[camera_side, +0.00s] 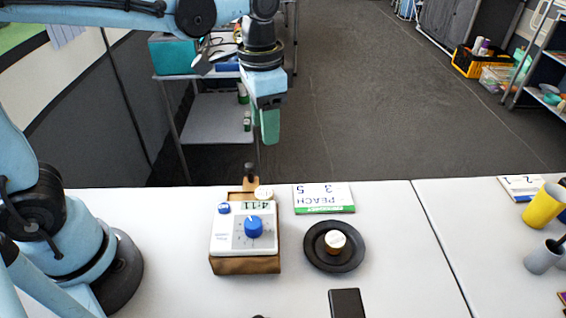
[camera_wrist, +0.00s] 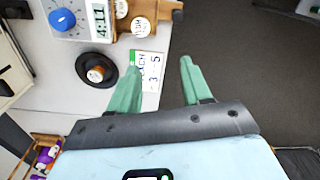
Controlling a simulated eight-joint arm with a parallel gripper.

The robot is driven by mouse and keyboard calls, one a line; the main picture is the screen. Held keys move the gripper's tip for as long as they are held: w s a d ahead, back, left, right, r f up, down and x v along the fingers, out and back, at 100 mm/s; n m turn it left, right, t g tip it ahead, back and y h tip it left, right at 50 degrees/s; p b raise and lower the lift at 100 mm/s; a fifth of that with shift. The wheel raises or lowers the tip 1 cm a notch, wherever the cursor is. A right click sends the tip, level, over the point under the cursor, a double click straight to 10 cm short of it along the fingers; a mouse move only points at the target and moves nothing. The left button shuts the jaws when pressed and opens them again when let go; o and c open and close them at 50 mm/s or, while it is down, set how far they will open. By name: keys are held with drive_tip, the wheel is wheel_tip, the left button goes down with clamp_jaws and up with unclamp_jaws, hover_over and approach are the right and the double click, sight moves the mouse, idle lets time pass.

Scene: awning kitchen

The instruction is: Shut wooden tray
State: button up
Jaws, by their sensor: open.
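The wooden tray (camera_side: 246,265) is a brown box under a white timer with a blue dial (camera_side: 254,222). Its wooden part (camera_side: 250,184) with a dark knob (camera_side: 250,170) sticks out at the far side, toward the table's back edge. The wrist view shows this wooden part (camera_wrist: 157,9) out from beside the timer (camera_wrist: 77,16). A round white-topped piece (camera_side: 263,192) is at the part that sticks out; whether it lies inside is unclear. My gripper (camera_side: 268,138) is above and beyond the back edge, apart from the tray. In the wrist view its green fingers (camera_wrist: 160,64) are spread and empty.
A black plate (camera_side: 312,257) with a round white-topped piece (camera_side: 335,240) lies right of the tray. A "PEACH" number card (camera_side: 323,197) lies behind the plate. A dark flat object (camera_side: 346,303) is at the front. Yellow and grey cups stand far right. Clear table lies between.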

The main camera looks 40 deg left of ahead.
sight(249, 165)
drive_tip(key=a+n, duration=0.5)
drive_tip(key=shift+s+d+f, duration=0.1)
drive_tip(key=shift+s+f, duration=0.1)
drive_tip(key=shift+f, duration=2.7)
drive_tip(key=shift+s+d+f, duration=0.1)
drive_tip(key=shift+s+f, duration=0.1)
drive_tip(key=shift+f, duration=2.7)
clamp_jaws()
